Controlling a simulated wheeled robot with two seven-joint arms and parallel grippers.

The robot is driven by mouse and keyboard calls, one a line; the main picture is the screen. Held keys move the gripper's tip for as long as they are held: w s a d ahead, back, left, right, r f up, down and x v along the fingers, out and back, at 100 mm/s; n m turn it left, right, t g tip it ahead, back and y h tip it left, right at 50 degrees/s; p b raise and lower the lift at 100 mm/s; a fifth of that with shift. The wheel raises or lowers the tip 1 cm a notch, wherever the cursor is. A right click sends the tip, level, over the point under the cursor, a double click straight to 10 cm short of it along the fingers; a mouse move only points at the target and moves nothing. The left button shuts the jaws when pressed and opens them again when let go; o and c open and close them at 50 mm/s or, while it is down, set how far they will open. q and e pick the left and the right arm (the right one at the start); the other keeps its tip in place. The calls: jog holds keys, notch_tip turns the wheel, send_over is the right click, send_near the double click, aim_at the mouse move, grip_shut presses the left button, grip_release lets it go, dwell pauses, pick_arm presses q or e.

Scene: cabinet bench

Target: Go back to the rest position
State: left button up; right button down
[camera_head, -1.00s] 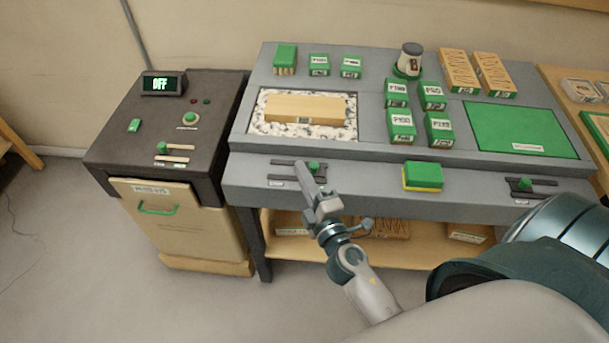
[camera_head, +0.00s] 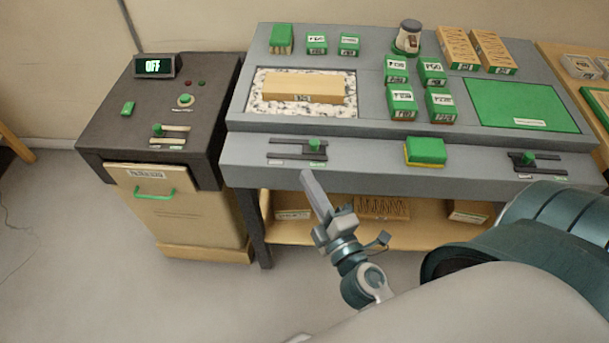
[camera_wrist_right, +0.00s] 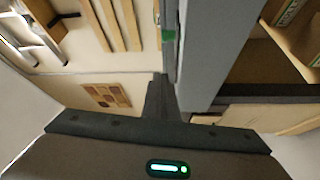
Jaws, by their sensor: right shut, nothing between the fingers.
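My right gripper (camera_head: 310,182) is shut and empty. It points up and left in front of the bench's front edge, below the left slider (camera_head: 314,145) in the picture and apart from its green knob. In the right wrist view its dark fingers (camera_wrist_right: 168,98) are together, beside the grey bench edge. My left gripper is not in view.
The grey bench (camera_head: 370,155) carries a green and yellow sponge (camera_head: 425,151), a right slider (camera_head: 528,158), a wood block (camera_head: 303,87) and several green boxes. Floor in front is clear.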

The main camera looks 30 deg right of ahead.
jog(key=shift+s+a, duration=0.1)
jog(key=shift+s, duration=0.15)
dwell(0.4)
jog(key=s+a+f+m+g+y, duration=0.1)
jog(key=a+f+m+g, duration=0.2)
jog(key=f, duration=1.2)
jog(key=a+f+m+g+y, duration=0.2)
jog(key=a+f+m+g, duration=0.1)
jog(key=f, duration=1.1)
jog(key=s+f+m+g, duration=0.1)
jog(key=s+f+m, duration=0.1)
jog(key=s+f, duration=0.2)
jog(key=s+f+m+g, duration=0.2)
jog(key=s+f, duration=0.2)
jog(key=f, duration=0.6)
jog(key=s+f+m+g+y, duration=0.1)
jog(key=s+f, duration=0.3)
jog(key=f, duration=0.4)
jog(key=shift+s+a+m+g, duration=0.4)
jog(key=shift+m+g, duration=0.3)
